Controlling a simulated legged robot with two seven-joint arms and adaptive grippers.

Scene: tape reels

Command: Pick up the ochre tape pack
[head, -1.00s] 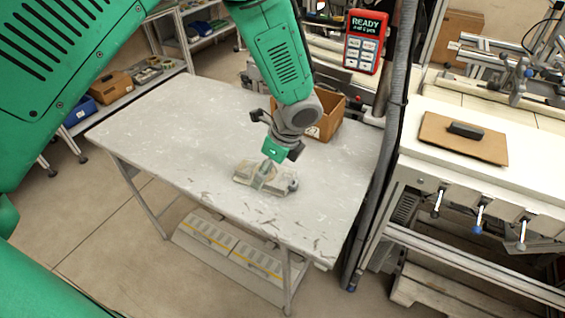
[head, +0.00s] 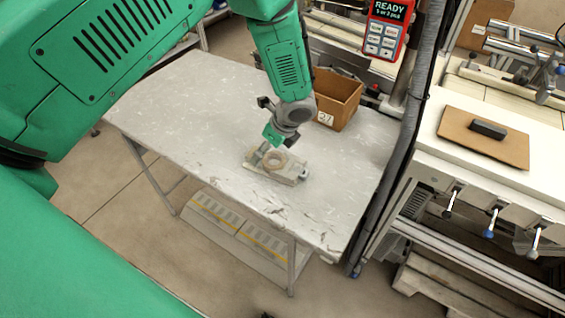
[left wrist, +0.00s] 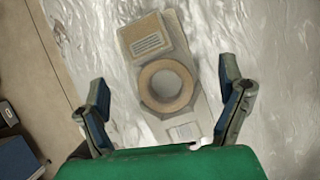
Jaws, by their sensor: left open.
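The ochre tape pack (head: 275,161) is a tan ring lying flat on a pale grey-beige holder (head: 293,175) on the metal table. In the left wrist view the pack (left wrist: 148,75) is a thick ring with an open centre, on the holder (left wrist: 181,45) with printed labels. My left gripper (head: 270,147) is just beyond and above the pack in the head view. In the left wrist view my left gripper (left wrist: 165,83) is open, one finger on each side of the holder, with nothing between them held. My right gripper is not seen.
The grey table (head: 200,110) has free room around the holder. A cardboard box (head: 337,97) stands behind it to the right. A grey vertical post (head: 408,130) and a red-framed panel (head: 385,30) are at the table's right side. A white bench (head: 465,175) stands farther right.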

